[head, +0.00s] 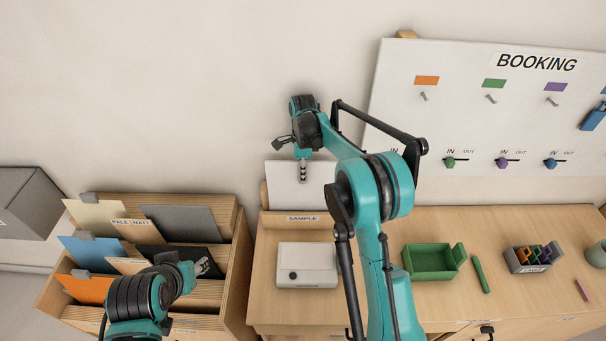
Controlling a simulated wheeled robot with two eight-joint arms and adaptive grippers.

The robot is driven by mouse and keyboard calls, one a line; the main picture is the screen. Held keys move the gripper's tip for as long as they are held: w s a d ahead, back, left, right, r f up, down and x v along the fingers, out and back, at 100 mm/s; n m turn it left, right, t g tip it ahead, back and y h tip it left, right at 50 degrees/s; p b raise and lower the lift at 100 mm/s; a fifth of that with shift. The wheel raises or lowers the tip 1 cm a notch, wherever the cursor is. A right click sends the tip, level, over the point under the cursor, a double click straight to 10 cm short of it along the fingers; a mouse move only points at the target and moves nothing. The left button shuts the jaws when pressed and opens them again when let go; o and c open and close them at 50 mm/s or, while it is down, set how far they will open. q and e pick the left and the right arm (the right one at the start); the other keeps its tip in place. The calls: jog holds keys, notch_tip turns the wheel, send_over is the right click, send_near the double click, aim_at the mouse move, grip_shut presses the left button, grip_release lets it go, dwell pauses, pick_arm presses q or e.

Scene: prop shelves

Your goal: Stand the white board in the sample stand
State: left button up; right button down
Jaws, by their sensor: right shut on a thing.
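The white board (283,192) is upright at the sample stand (265,222), the wooden piece with the SAMPLE label at the back left of the desk. My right gripper (302,175) is shut on the board's upper part, and its arm comes down in front from the right. The board's lower edge meets the top of the stand's labelled front; I cannot tell whether it rests in the stand. My arm hides the board's right side. My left gripper (208,268) is low over the divider rack, away from the board; its jaw opening is unclear.
A divider rack (237,265) with coloured boards stands left of the desk. A white box (308,262) lies in front of the stand. A green tray (430,265), a green marker (480,274) and a small caddy (515,262) are to the right. The BOOKING panel (470,110) is behind.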

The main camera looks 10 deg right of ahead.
jog(key=c, duration=1.6)
grip_release()
jog(key=r, duration=0.8)
jog(key=w+r, duration=0.1)
jog(key=r, duration=0.3)
jog(key=shift+d, duration=0.1)
